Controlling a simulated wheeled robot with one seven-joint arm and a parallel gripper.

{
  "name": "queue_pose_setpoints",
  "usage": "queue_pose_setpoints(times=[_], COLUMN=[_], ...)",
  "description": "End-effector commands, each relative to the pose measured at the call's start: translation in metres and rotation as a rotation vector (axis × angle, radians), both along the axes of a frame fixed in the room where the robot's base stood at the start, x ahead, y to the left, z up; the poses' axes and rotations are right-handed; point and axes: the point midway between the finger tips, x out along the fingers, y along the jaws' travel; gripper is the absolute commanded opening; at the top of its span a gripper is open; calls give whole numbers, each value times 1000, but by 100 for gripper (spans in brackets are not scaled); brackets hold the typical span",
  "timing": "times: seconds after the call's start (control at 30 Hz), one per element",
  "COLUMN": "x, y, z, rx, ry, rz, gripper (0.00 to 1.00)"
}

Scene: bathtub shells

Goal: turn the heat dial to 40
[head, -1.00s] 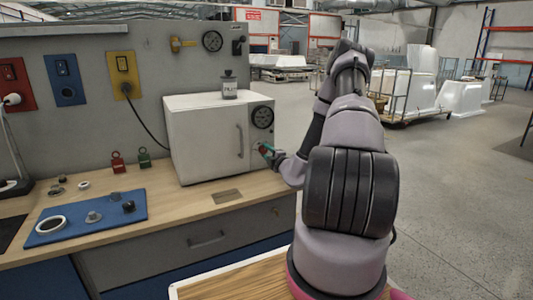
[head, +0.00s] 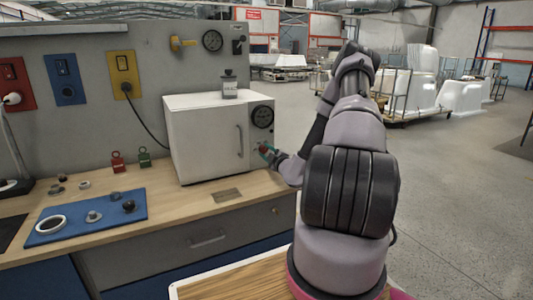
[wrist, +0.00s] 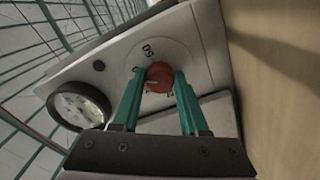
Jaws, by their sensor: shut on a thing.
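The white oven (head: 208,138) stands on the bench with its door closed. Its heat dial is a red knob (wrist: 159,78) on a pale round scale, low on the front panel. In the wrist view, the teal fingers of my gripper (head: 267,150) sit on both sides of the knob and are shut on it. An upside-down 50 (wrist: 148,50) shows on the scale above the knob. Other marks are partly hidden by the fingers or too small to read. The knob has a pale mark, but I cannot tell which number it points to.
A round gauge (head: 262,116) sits above the dial, and the door handle (head: 240,141) is to its left. A blue mat (head: 75,226) with small parts lies on the bench. Open floor lies to the right.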

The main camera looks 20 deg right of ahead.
Motion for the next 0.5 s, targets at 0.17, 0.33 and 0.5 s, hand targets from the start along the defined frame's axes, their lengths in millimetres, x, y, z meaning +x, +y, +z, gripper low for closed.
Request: queue_pose_setpoints(times=[0.17, 0.33, 0.5], x=[-1, -1, -1], y=[-1, -1, 0], z=[-2, -2, -1], rx=[-1, -1, -1], ry=[5, 4, 2], rz=[-2, -2, -1], gripper=[0, 74, 74])
